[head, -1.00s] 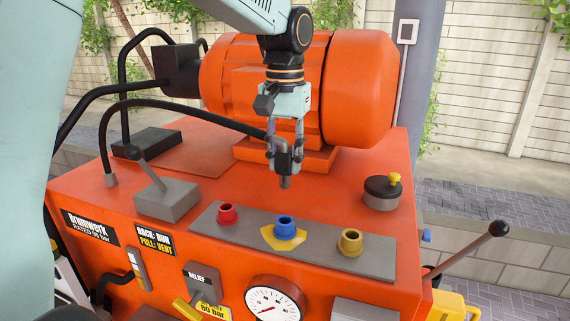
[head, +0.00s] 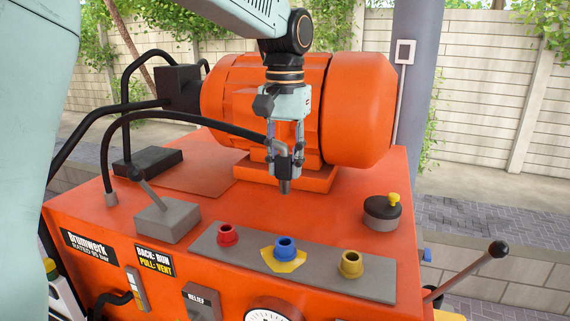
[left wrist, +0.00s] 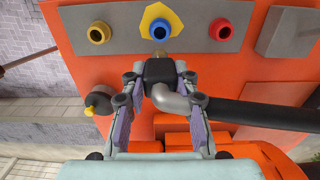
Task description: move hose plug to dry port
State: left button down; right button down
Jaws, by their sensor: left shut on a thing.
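The plug hangs above the orange machine, apart from the port strip (head: 209,246). The strip carries a red port (head: 228,235), a blue port (head: 285,248) on a yellow plate, and a brass-yellow port (head: 351,264). All look empty; no port is labelled dry. In the left wrist view the plug (left wrist: 160,72) sits between the fingers, its tip just below the blue port (left wrist: 160,30) in the picture. My right gripper is not in view.
The black hose (head: 180,116) arcs from the plug to the deck's left. An orange motor (head: 300,105) stands behind the gripper. A grey lever box (head: 167,218) is left of the strip, a black cap with a yellow knob (head: 382,211) right. Gauge and labels are on the front.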

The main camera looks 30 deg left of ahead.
pick_arm(q)
jog(key=shift+r, duration=0.1)
jog(key=s+a+f, duration=0.1)
jog(key=a+f, duration=0.1)
jog(key=a, duration=0.4)
jog(key=s+a+f, duration=0.1)
jog(key=s+a, duration=0.1)
jog(key=a, duration=0.5)
jog(key=shift+a+f, duration=0.3)
jog(key=shift+f, duration=0.1)
jog(key=shift+d, duration=0.15)
